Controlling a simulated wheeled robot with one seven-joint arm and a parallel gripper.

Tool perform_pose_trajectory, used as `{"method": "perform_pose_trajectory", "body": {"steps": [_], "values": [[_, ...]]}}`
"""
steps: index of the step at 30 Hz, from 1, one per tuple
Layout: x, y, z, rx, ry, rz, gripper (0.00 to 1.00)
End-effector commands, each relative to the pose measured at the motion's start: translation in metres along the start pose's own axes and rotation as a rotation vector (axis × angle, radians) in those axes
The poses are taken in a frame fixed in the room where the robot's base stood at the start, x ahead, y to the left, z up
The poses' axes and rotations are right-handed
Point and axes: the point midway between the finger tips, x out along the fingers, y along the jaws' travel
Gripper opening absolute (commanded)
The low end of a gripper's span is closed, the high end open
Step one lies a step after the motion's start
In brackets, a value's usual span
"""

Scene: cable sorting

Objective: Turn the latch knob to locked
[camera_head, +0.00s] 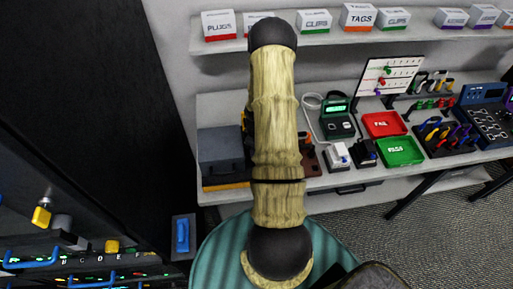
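No part is clearly marked as the latch knob. A yellow knob-like piece (41,217) with a metal tip sticks up from the dark panel at the lower left. A smaller yellow piece (112,246) is on the same panel, above a row of letters. A blue handle (182,236) on a grey plate is to the right of that panel. I cannot tell which of these is the latch, or whether it is locked. My arm crosses the middle of the view and hides part of the bench. My gripper does not show.
The grey bench (340,182) holds a grey box (221,150), a red FAIL tray (385,124), a green PASS tray (400,151) and a tool holder (446,135). A shelf (345,38) above carries labelled boxes. A tall black surface (90,95) fills the left. Carpet is open at the lower right.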

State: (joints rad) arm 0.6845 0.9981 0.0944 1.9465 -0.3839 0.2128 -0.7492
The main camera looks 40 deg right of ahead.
Motion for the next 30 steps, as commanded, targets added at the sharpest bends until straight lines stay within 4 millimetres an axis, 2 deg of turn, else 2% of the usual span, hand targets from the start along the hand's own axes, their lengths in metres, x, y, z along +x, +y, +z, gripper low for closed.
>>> {"method": "perform_pose_trajectory", "body": {"steps": [5,11,30], "values": [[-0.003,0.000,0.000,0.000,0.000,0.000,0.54],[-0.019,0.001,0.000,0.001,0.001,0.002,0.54],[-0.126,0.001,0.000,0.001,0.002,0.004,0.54]]}}
